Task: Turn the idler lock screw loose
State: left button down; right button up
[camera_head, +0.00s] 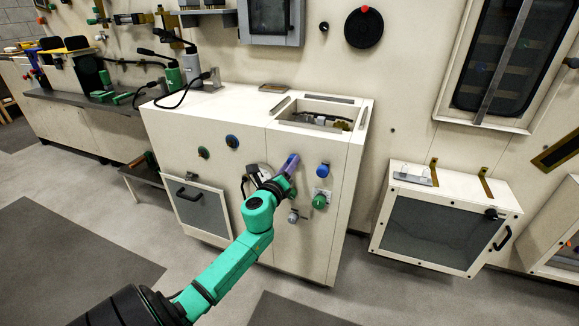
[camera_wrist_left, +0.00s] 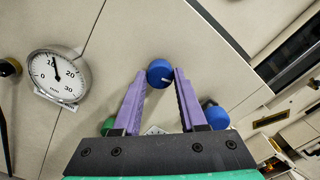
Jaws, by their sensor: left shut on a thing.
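My left gripper (camera_head: 291,162) has purple fingers and is at the front panel of the white cabinet (camera_head: 230,165). In the left wrist view, its fingertips (camera_wrist_left: 160,78) are shut on a round blue knob (camera_wrist_left: 160,72) with a pale mark on its face. The head view does not clearly show this knob, hidden by the fingers. I cannot read a label that names it as the idler lock screw. A second blue knob (camera_head: 323,170) is just right of the gripper, with a green knob (camera_head: 319,201) below it. My right gripper is not in view.
A round dial gauge (camera_wrist_left: 57,76) is on the panel beside the gripper. A grey knob (camera_head: 293,216) sits below the gripper. The cabinet top has an open recess (camera_head: 318,114). A low white box (camera_head: 446,225) stands at the right, with clear floor between.

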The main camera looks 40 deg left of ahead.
pick_arm(q)
jog(key=shift+f+n+p, duration=0.15)
jog(key=shift+n+p, duration=1.2)
jog(key=shift+n, duration=6.05)
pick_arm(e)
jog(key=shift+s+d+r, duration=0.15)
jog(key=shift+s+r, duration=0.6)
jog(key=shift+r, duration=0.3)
pick_arm(q)
jog(key=shift+c, duration=2.2)
grip_release()
jog(key=v, duration=1.4)
jog(key=shift+s, duration=0.3)
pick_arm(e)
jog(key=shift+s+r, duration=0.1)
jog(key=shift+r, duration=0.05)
